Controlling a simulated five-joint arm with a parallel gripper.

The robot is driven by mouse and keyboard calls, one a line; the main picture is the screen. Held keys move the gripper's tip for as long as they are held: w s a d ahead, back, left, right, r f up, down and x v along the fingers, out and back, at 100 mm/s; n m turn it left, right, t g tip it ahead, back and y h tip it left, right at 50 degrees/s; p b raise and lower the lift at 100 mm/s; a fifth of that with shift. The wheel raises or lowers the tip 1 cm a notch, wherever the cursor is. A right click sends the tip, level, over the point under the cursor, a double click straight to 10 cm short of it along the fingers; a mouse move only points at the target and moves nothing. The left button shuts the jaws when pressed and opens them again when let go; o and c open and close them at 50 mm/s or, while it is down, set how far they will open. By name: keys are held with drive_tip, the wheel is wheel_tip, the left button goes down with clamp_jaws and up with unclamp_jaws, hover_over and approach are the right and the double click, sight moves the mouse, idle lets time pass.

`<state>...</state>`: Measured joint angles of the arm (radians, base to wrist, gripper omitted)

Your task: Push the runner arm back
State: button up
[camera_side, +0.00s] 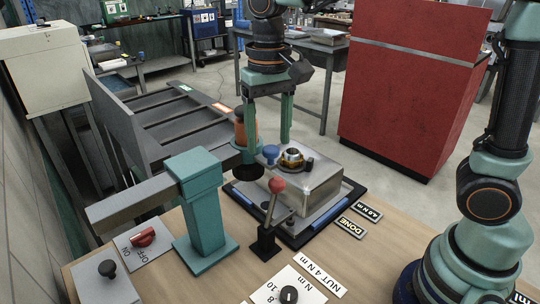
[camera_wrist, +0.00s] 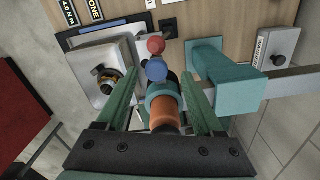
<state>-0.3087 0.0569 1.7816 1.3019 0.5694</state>
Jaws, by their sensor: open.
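The runner arm is a grey and teal beam (camera_side: 140,199) on a teal post (camera_side: 206,218); the post also shows in the wrist view (camera_wrist: 222,75). At its end hangs an upright runner with an orange body (camera_side: 241,131) and dark lower end, beside the metal housing. A blue knob (camera_side: 271,152) sticks out near the runner. My gripper (camera_side: 265,142) is open and points down, its green fingers apart. In the wrist view the runner's orange body (camera_wrist: 165,113) and the blue knob (camera_wrist: 156,68) lie between the fingers. Whether a finger touches the runner I cannot tell.
The metal housing (camera_side: 307,188) with a brass fitting (camera_side: 291,157) sits on a blue-edged tray. A red-knobbed lever (camera_side: 277,185) stands before it. A red switch (camera_side: 143,237) and black knob (camera_side: 107,268) are front left. Grey rack lanes (camera_side: 165,117) lie behind.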

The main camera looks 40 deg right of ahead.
wheel_tip(320, 180, up, 11)
drive_tip(key=shift+f, duration=0.15)
idle(0.4)
drive_tip(key=s+d+f+n+t, duration=0.3)
drive_tip(key=s+d+f+t, duration=0.2)
drive_tip(key=d+f, duration=0.5)
drive_tip(key=shift+s+d+f+t, duration=0.3)
drive_tip(key=shift+s+d, duration=0.4)
drive_tip(key=shift+s, duration=0.5)
